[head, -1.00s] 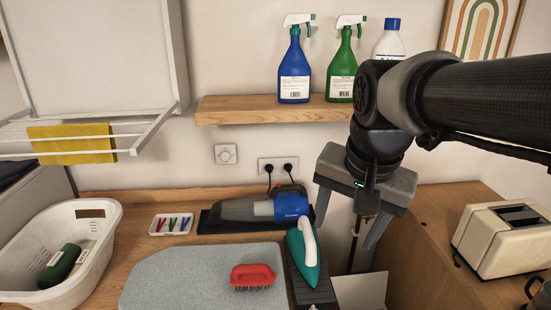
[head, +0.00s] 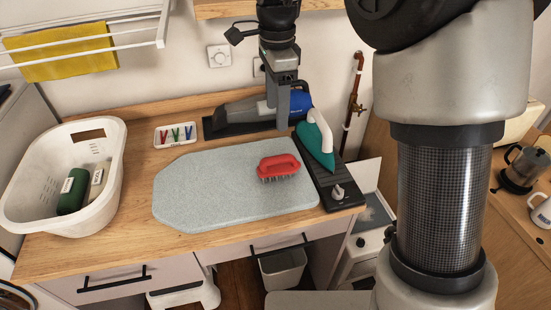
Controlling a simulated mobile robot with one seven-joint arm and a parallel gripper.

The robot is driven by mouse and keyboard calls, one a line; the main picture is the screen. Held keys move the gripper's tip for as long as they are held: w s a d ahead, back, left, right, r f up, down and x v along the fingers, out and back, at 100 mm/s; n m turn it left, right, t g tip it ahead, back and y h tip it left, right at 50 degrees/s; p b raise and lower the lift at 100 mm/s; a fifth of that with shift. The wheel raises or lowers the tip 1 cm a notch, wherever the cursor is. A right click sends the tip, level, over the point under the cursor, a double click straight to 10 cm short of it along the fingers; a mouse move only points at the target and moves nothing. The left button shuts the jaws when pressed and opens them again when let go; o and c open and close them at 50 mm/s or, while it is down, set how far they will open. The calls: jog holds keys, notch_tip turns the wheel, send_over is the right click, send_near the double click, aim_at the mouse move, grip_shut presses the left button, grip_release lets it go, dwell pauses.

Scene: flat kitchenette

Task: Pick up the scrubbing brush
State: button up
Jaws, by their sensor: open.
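The scrubbing brush (head: 279,165) is red with a loop handle and dark bristles. It lies bristles down on the right part of the grey ironing pad (head: 205,190). My gripper (head: 283,124) is open and points down. It shows edge-on, so one finger hides the other. In the picture it is just above the brush, in front of the handheld vacuum (head: 238,112). Nothing shows between its fingers. Its exact height over the counter is hard to tell.
A green iron (head: 316,148) stands on a dark rest (head: 328,183) close right of the brush. A white basket (head: 105,185) with bottles stands left. A small tray of coloured pegs (head: 175,135) lies behind the pad. The pad's left part is clear.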

aim_at(279, 157)
notch_tip(279, 157, down, 12)
jog(key=shift+d+r, duration=0.1)
jog(key=shift+r, duration=0.05)
jog(key=shift+d+f, duration=0.2)
jog(key=shift+f, duration=2.5)
jog(key=shift+c, duration=0.4)
jog(key=c, duration=1.1)
